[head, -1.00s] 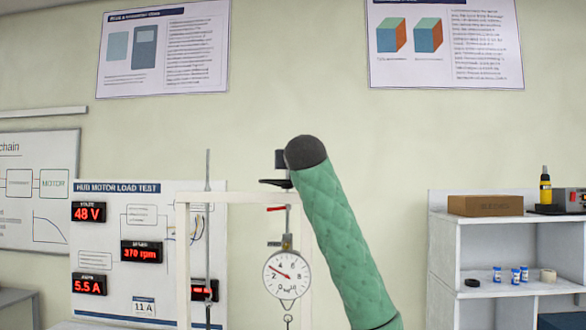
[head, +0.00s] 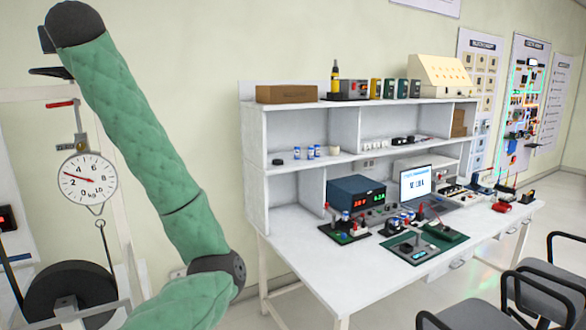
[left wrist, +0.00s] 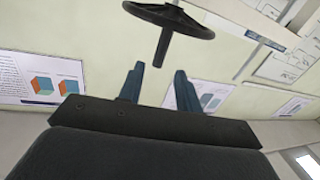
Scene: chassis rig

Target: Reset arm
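My left gripper (left wrist: 159,69) shows in the left wrist view with its two dark blue fingers apart and nothing between them. A black handwheel (left wrist: 170,15) with a short stem is beyond the fingertips, apart from them as far as I can tell. In the head view a green padded arm (head: 130,130), which looks like my left, rises from the bottom to a dark joint at upper left. Its fingers do not show there. My right gripper is in neither view.
A dial gauge (head: 88,180) hangs in a pale frame at left, above a dark round wheel (head: 70,295). A white workbench (head: 300,225) with shelves, electronics and a screen stands at right. Chairs (head: 545,285) are at lower right.

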